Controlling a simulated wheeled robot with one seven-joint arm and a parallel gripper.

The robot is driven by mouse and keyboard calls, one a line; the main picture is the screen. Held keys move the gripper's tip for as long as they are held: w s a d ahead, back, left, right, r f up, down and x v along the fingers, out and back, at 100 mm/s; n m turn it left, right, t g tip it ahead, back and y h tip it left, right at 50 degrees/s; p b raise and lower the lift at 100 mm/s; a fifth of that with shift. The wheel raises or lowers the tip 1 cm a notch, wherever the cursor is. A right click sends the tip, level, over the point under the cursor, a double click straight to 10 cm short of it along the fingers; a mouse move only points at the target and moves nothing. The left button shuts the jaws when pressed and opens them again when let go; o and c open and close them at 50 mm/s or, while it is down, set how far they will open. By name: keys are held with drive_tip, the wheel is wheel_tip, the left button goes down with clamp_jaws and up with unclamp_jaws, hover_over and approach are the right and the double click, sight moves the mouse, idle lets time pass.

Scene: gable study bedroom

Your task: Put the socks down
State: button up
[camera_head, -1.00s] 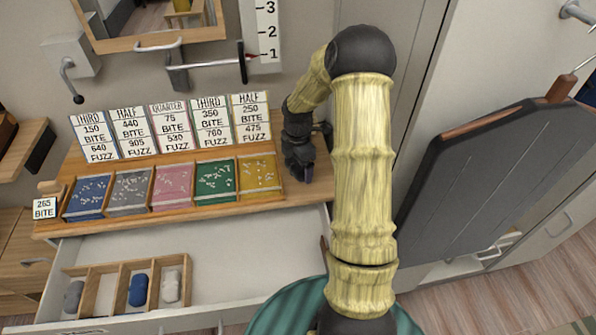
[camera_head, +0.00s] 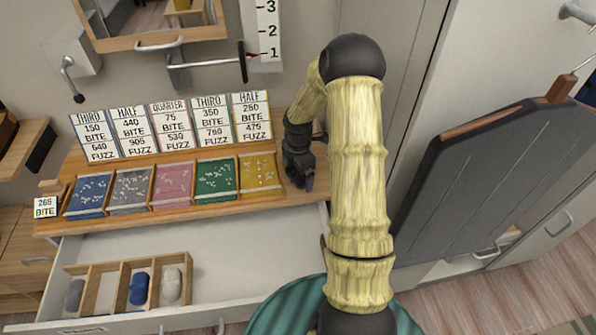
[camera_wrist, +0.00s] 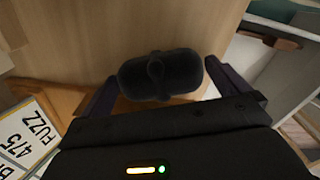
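A dark, rolled pair of socks (camera_wrist: 160,75) with a band around its middle shows in the wrist view, between the fingertips of my gripper (camera_wrist: 160,70). The fingers stand wide apart, one at each end of the socks, with what looks like a thin gap on each side. Wood lies behind the socks; whether they rest on it is unclear. In the head view my gripper (camera_head: 305,182) is low at the right end of the wooden desk top (camera_head: 232,207), and the socks are hidden there.
An open drawer (camera_head: 240,255) holds a divided wooden tray (camera_head: 97,270) with a grey, a blue and a pale roll. Several coloured panels (camera_head: 172,186) and number cards (camera_head: 170,128) stand left of my gripper. A dark padded board (camera_head: 490,180) is to the right.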

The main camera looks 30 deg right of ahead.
sight(297, 172)
drive_tip(key=shift+r, duration=0.15)
wheel_tip(297, 172, up, 12)
drive_tip(key=shift+b, duration=0.45)
idle(0.5)
drive_tip(key=s+a+r+m+t, duration=0.1)
drive_tip(key=s+a+m, duration=0.5)
drive_tip(key=s+m, duration=0.3)
drive_tip(key=s+a+r+m+t, duration=0.1)
drive_tip(key=s+a+r+m, duration=0.1)
drive_tip(key=s+a+m, duration=0.5)
drive_tip(key=s+m, duration=0.2)
drive_tip(key=m, duration=0.1)
drive_tip(key=shift+s+a+r+t, duration=0.2)
drive_tip(key=shift+s+r+t, duration=0.1)
drive_tip(key=shift+w, duration=0.15)
